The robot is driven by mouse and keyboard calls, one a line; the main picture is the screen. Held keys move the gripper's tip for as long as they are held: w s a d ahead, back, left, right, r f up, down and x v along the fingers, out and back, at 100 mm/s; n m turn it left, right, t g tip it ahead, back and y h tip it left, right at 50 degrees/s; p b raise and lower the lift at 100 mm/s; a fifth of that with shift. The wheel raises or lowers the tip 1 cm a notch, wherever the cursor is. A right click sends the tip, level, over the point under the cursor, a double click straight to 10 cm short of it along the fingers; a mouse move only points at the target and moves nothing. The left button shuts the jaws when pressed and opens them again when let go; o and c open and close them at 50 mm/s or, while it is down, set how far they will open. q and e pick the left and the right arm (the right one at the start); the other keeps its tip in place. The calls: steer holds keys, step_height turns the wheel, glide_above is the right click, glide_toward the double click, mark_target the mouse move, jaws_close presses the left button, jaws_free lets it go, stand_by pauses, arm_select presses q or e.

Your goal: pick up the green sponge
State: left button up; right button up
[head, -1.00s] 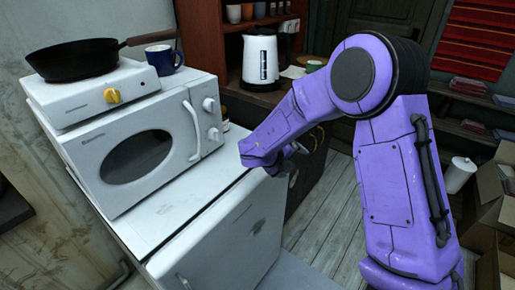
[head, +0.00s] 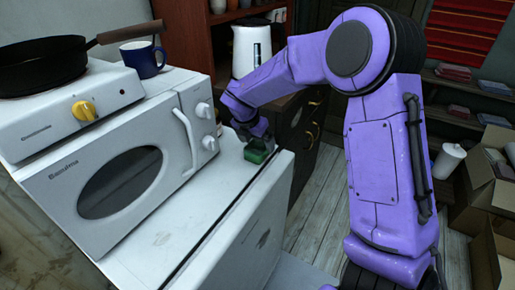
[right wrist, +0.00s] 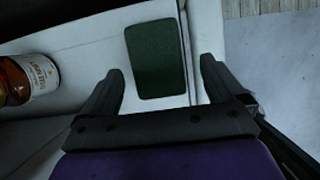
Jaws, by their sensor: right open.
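The green sponge (head: 258,151) lies on the white top of the fridge (head: 165,235), near its far right edge. In the right wrist view the sponge (right wrist: 156,59) is a dark green rounded rectangle. My right gripper (head: 250,136) is right at the sponge in the head view, partly hidden by its own arm. In the right wrist view its two fingers (right wrist: 162,78) are spread apart, with the near end of the sponge in line with the gap between them. The fingers do not visibly touch it. My left gripper is not in view.
A white microwave (head: 75,190) stands left of the sponge, with a hot plate (head: 60,128), black pan (head: 40,68) and blue mug (head: 143,60) on top. A labelled bottle (right wrist: 28,75) lies left in the wrist view. A white kettle (head: 250,50) stands behind.

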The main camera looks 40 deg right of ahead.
mark_target(258, 144)
steer(key=x, duration=0.4)
steer(key=shift+w+d+f+p, duration=0.15)
steer(key=shift+w+p, duration=0.1)
steer(key=shift+p, duration=0.15)
steer(key=c, duration=1.1)
steer(key=shift+r, duration=0.55)
steer(key=r, duration=0.2)
steer(key=shift+s+r, duration=0.2)
steer(key=shift+r, duration=0.15)
steer(key=s+a+r+p, duration=0.2)
steer(key=s+r+p, duration=0.2)
steer(key=s+p, duration=0.1)
steer(key=s+a+r+p, duration=0.3)
steer(key=s+r+p, duration=0.2)
steer(key=s, duration=0.2)
steer(key=shift+s+a+r, duration=0.15)
steer(key=shift+s+a, duration=0.15)
